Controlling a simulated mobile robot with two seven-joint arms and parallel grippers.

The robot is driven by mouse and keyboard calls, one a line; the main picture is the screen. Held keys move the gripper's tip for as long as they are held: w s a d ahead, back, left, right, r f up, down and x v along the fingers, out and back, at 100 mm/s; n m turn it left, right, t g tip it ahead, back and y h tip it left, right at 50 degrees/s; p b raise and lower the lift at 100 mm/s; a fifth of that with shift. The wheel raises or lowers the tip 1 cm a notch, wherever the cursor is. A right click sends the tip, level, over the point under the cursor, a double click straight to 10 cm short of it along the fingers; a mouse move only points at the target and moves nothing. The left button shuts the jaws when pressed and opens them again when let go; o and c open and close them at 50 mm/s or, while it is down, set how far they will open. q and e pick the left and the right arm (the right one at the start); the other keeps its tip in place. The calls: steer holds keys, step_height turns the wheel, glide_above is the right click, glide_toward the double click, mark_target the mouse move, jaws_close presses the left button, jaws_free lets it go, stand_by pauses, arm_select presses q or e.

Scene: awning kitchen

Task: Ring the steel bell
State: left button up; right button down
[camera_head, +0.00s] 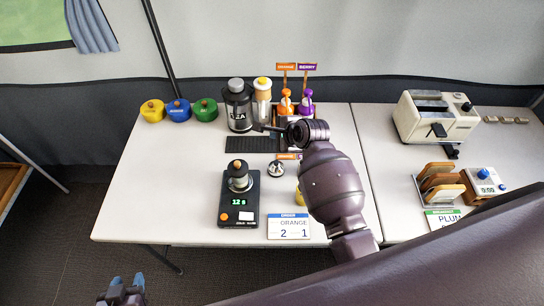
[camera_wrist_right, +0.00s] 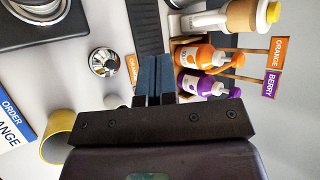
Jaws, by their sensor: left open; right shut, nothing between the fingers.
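The steel bell (camera_head: 276,170) is a small shiny dome on the white table, right of the black scale. In the right wrist view the bell (camera_wrist_right: 103,62) sits left of my fingers, apart from them. My right gripper (camera_head: 262,128) is shut and empty, above the table behind the bell. Its closed blue-grey fingers also show in the right wrist view (camera_wrist_right: 154,76). My left gripper (camera_head: 123,292) is open at the bottom left, off the table's front edge and far from the bell.
The scale (camera_head: 239,216) holds a steel canister and reads 12 g. An order card (camera_head: 289,226) lies in front of the bell, and a yellow cup (camera_wrist_right: 57,138) stands nearby. Orange (camera_head: 286,102) and purple (camera_head: 306,101) bottles stand behind. The table's left front is clear.

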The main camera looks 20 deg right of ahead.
mark_target(276, 163)
steer(key=shift+s+a+f+m+g, duration=0.15)
steer(key=shift+s+m, duration=0.05)
steer(key=shift+m, duration=0.55)
steer(key=shift+s+a+f+m+g, duration=0.1)
steer(key=shift+s+a+m+g, duration=0.1)
steer(key=shift+m, duration=0.55)
steer(key=shift+d, duration=0.1)
steer(key=shift+f+b, duration=0.7)
steer(key=shift+f, duration=3.7)
steer(key=shift+f, duration=0.1)
steer(key=shift+f, duration=0.3)
